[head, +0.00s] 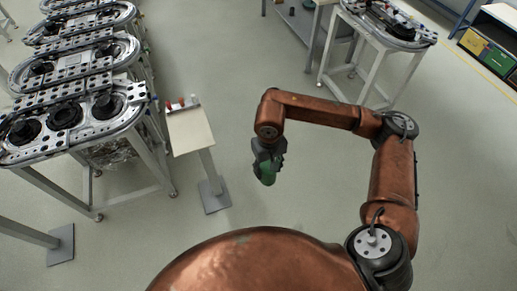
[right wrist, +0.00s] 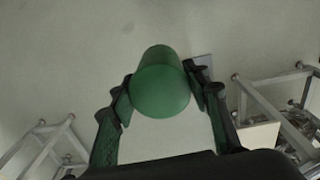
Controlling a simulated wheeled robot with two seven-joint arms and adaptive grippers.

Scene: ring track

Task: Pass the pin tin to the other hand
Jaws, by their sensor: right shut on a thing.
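The pin tin (right wrist: 160,88) is a plain green cylinder. In the right wrist view it sits between the fingers of my right gripper (right wrist: 158,97), which is shut on it. In the head view my right gripper (head: 268,162) hangs above open floor near the picture's middle, and the green tin (head: 266,174) shows at its lower end, partly covered by the fingers. My left gripper is in neither view.
A small pale stand (head: 190,132) with small red and white items on its far edge is left of my right gripper. Ring track tables (head: 70,112) fill the left side. Another track table (head: 390,25) stands at the back right. The floor between is clear.

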